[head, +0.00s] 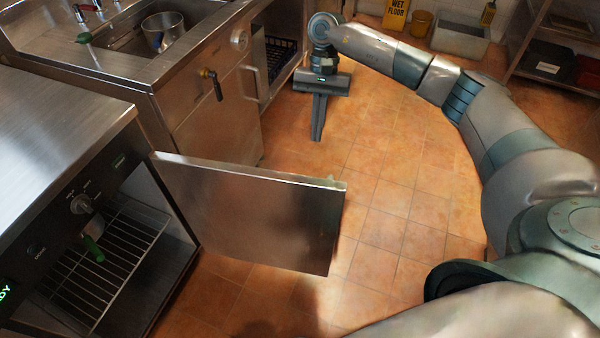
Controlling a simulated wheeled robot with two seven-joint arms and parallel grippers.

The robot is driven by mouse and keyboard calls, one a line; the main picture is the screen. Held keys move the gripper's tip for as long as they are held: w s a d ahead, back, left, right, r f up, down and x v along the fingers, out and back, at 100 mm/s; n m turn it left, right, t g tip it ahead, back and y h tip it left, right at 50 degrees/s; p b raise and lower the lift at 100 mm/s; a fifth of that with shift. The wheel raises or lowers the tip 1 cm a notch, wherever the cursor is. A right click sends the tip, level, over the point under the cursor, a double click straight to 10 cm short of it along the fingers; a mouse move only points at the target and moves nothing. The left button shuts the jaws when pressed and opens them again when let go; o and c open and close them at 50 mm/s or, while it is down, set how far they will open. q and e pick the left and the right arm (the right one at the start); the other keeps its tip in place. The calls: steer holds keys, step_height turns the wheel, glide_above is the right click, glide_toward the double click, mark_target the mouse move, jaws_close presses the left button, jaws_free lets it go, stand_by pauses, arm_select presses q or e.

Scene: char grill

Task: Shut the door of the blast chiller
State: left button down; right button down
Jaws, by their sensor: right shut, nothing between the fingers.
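The blast chiller (60,150) stands at the left, a steel cabinet with its front open, a knob and a lit green display. Its steel door (250,215) is swung wide open and sticks out to the right over the floor. My right gripper (317,138) is shut and empty, pointing down over the floor. In the picture it is above the door's free end and apart from it, on the far side. My left gripper is not in view.
A wire rack (105,255) and a green-handled item (92,248) show in the chiller's opening. Behind it stands a steel sink unit (215,130) with a tap and handle. The tiled floor (400,215) right of the door is clear. Shelving (555,50) stands at the back right.

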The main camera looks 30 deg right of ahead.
mark_target(309, 180)
arm_select(q)
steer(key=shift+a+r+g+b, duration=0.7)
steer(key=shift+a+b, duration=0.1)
steer(key=shift+b, duration=0.2)
arm_select(e)
steer(key=f, duration=0.1)
steer(key=w+f, duration=0.1)
steer(key=f, duration=0.1)
steer(key=shift+w, duration=0.1)
steer(key=shift+f, duration=0.1)
